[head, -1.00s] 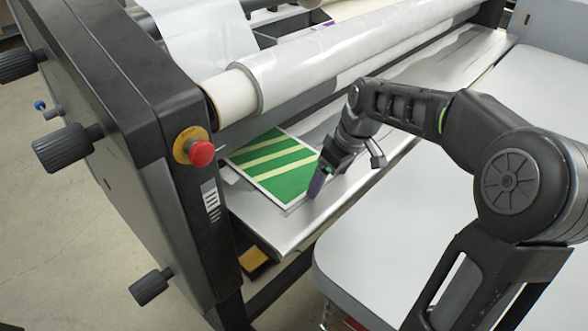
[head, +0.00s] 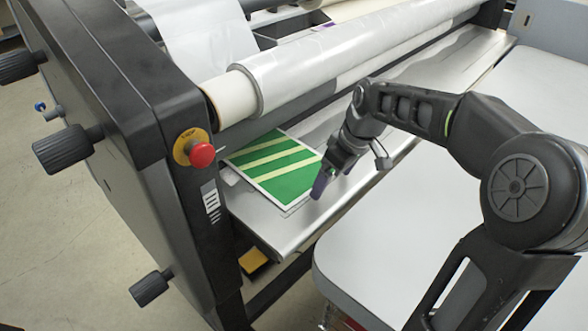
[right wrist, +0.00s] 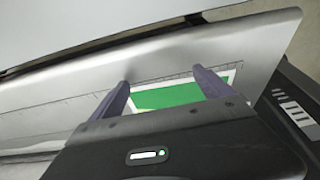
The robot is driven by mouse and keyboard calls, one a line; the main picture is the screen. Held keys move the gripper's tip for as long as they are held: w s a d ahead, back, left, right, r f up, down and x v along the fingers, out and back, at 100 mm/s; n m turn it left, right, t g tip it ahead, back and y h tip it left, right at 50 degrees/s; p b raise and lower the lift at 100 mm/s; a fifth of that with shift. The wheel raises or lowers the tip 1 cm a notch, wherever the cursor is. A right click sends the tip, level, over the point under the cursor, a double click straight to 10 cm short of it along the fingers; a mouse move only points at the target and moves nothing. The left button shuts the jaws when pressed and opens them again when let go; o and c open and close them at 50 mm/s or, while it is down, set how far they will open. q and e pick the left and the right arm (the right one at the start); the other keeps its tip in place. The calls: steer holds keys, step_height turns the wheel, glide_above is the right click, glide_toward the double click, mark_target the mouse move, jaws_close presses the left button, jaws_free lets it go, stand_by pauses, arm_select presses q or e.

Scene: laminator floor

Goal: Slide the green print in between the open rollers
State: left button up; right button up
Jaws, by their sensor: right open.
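The green print (head: 290,179) with pale stripes and a white border lies flat on the metal feed table (head: 265,226) in the head view. Its far edge reaches toward the dark gap below the large white roller (head: 300,78); how far in it goes is hidden. My right gripper (head: 320,187), with purple fingers, is open at the print's right-hand edge. In the right wrist view the two fingers (right wrist: 161,76) stand apart, with the green print (right wrist: 168,98) showing between and beyond them. Whether they touch it I cannot tell. My left gripper is out of view.
The machine's black side housing (head: 115,110) carries a red stop button (head: 201,154) left of the print. A pale table (head: 400,225) stands close in front of the feed table, with a narrow gap between. The feed table is bare to the right of the print.

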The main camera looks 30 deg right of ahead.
steer(key=shift+p+v, duration=1.65)
steer(key=shift+v, duration=1.25)
steer(key=shift+s+f, duration=0.1)
